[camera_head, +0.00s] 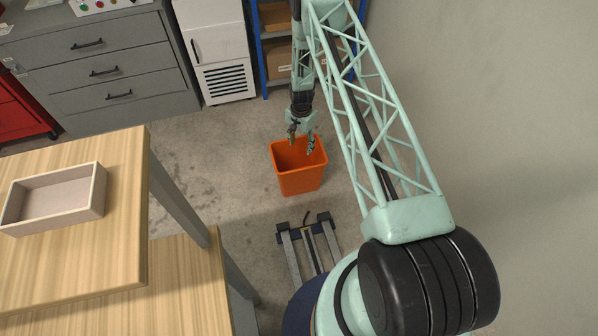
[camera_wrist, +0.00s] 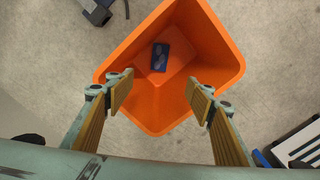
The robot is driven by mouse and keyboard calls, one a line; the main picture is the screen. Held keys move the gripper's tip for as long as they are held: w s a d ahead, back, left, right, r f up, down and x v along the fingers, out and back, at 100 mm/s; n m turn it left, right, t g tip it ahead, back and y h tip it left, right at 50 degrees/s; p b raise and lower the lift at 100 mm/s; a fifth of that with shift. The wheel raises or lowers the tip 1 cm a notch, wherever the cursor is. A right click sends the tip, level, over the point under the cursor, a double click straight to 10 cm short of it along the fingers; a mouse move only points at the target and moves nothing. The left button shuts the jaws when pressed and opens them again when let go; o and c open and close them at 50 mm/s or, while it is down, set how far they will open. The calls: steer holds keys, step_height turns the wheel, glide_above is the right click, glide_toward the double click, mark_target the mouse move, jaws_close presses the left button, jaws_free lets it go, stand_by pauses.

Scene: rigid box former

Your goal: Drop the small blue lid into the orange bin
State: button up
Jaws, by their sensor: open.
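The orange bin (camera_head: 300,182) stands upright on the floor in the head view. The wrist view looks down into the bin (camera_wrist: 212,45). A small blue lid (camera_wrist: 160,56) lies inside on the bin's floor, apart from my fingers. It is hidden in the head view. My gripper (camera_head: 302,144) is above the mouth of the bin. In the wrist view my gripper (camera_wrist: 160,92) has its fingers spread wide with nothing between them.
A wooden table (camera_head: 120,215) at the left holds an open, empty-looking box (camera_head: 55,222). Grey drawers (camera_head: 110,75), a white cabinet (camera_head: 215,55) and a blue-framed shelf (camera_head: 265,60) stand behind. Bare floor surrounds the bin.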

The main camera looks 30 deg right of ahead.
steer(key=shift+r, duration=0.15)
step_height(320, 180, up, 12)
stand_by(1.2)
stand_by(0.8)
